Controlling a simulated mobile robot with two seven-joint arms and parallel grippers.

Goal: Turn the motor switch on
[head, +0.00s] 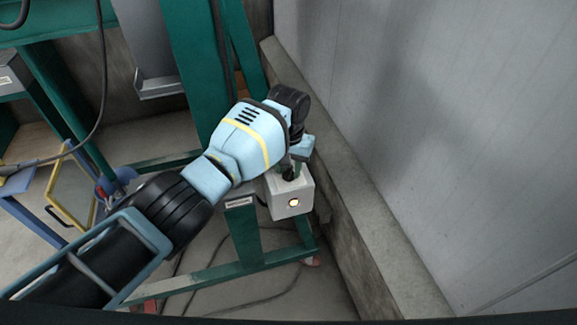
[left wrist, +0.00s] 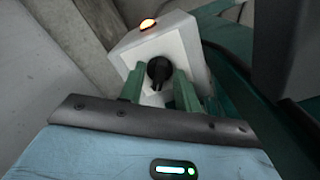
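The motor switch is a black rotary knob (left wrist: 159,70) on a pale grey box (head: 293,201) fixed to the green frame. A round lamp on the box glows white and orange in the head view (head: 293,202) and in the left wrist view (left wrist: 148,24). My left gripper (head: 292,168) is at the box, its green fingers pointing at the knob's face. In the left wrist view the two fingers (left wrist: 159,88) stand on either side of the knob, with narrow gaps seeming to show between. In the head view, the gripper partly hides the knob. My right gripper is not in view.
A grey wall (head: 430,110) with a concrete ledge (head: 350,190) runs close to the right of the box. Green frame posts (head: 190,60) stand behind my left arm. Cables lie on the floor below, and a yellow-framed panel (head: 73,190) stands at left.

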